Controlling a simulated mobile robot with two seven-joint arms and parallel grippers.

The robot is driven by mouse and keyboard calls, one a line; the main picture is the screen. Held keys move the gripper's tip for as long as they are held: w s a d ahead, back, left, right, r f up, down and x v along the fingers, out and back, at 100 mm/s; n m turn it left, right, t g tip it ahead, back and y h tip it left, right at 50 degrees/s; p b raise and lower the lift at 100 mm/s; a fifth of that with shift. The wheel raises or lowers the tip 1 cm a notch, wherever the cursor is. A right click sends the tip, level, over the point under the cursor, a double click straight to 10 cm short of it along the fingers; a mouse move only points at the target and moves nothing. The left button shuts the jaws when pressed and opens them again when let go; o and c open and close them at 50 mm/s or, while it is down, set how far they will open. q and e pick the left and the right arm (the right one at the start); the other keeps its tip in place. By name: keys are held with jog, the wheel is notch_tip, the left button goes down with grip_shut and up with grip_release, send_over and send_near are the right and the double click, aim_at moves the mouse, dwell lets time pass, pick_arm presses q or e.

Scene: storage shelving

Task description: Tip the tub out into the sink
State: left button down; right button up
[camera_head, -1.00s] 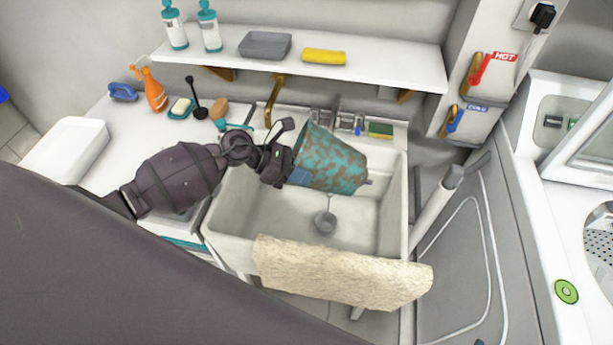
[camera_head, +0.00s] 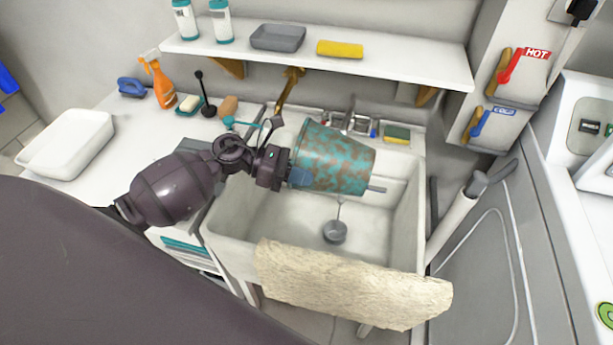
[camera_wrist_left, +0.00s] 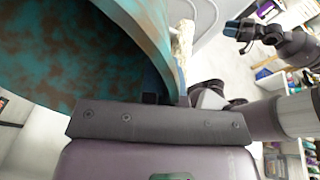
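The tub (camera_head: 338,160) is turquoise with brown rust-like patches. It lies on its side in the air above the back of the white sink (camera_head: 215,222), its narrower end to the right in the head view. My left gripper (camera_head: 297,177) is shut on the tub's wall at the left. In the left wrist view the tub's dark, patchy inside (camera_wrist_left: 70,55) fills the upper left, and I see no contents in the visible part. The sink floor shows a round grey drain (camera_head: 335,231). My right gripper (camera_wrist_left: 243,34) shows small in the left wrist view, away from the tub; its opening is unclear.
A beige towel (camera_head: 350,288) hangs over the sink's front edge. A tap (camera_head: 350,122) and a sponge (camera_head: 397,133) are at the back. A shelf (camera_head: 400,62) runs above. The counter at left holds a spray bottle (camera_head: 163,85) and a white tray (camera_head: 68,143).

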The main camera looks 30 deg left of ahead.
pick_arm(q)
jog(key=shift+a+f+h+b, duration=0.3)
jog(key=shift+f+b, duration=0.1)
jog(key=shift+b, duration=0.3)
jog(key=shift+s+a+f+h+b, duration=0.2)
jog(key=shift+a+f+h+b, duration=0.2)
jog(key=shift+b, duration=0.75)
jog(key=shift+a+f+t+h+b, duration=0.3)
jog(key=shift+a+t+h+b, duration=0.25)
jog(key=shift+b, duration=0.5)
jog(key=shift+s+a+h+b, duration=0.1)
jog(key=shift+a+h+b, duration=0.15)
jog(key=shift+b, duration=0.15)
pick_arm(e)
jog(key=f, duration=0.3)
jog(key=w+f, duration=0.1)
jog(key=f, duration=0.1)
jog(key=shift+a+f, duration=0.3)
pick_arm(q)
jog(key=shift+r, duration=0.15)
pick_arm(e)
jog(key=shift+s, duration=0.15)
jog(key=shift+a, duration=0.1)
